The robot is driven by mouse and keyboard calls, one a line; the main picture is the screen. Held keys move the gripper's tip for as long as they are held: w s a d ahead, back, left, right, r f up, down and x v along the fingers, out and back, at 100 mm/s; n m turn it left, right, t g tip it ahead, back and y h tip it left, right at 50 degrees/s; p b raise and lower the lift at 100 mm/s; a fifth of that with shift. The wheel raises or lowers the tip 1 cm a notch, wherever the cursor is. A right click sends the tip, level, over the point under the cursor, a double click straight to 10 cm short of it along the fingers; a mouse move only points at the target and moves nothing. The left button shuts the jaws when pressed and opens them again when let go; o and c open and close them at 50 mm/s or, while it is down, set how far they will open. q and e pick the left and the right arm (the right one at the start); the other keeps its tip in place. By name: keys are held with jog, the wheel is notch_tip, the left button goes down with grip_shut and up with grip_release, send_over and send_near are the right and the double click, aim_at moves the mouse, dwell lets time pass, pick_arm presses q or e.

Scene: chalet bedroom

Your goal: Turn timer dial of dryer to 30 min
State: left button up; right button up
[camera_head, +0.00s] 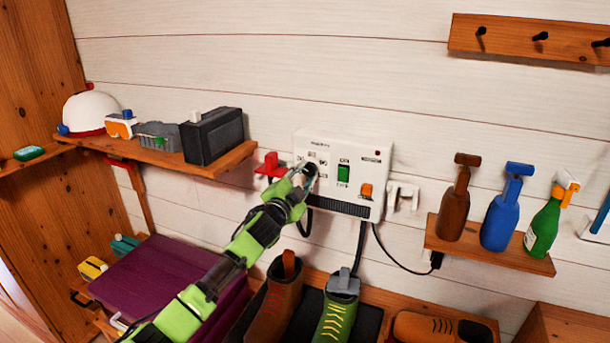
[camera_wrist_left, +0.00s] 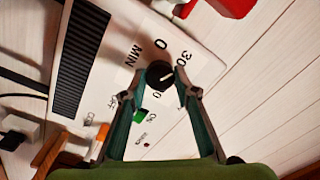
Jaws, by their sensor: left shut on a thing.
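The dryer (camera_head: 372,150) is a white box on the plank wall, with a green switch (camera_head: 343,173), an orange switch (camera_head: 366,190) and a dark vent. Its black timer dial (camera_wrist_left: 160,75) shows in the left wrist view, with a pale mark on its face. Printed around it are "30", "0" and "MIN"; I cannot tell exactly which label the mark points at. My left gripper (camera_head: 311,172) is at the dryer's left side, shut on the dial with a finger on either side. My right gripper is not in view.
A black box (camera_head: 212,135) and a white helmet (camera_head: 90,112) stand on the left shelf. Bottles, including a blue one (camera_head: 502,210), stand on the right shelf. A brown boot (camera_head: 272,312) and a green boot (camera_head: 334,318) are below. A black cable hangs from the dryer.

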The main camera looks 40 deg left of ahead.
pick_arm(q)
jog(key=shift+m, duration=0.3)
dwell(0.4)
jog(key=o, duration=1.1)
jog(key=v, duration=1.2)
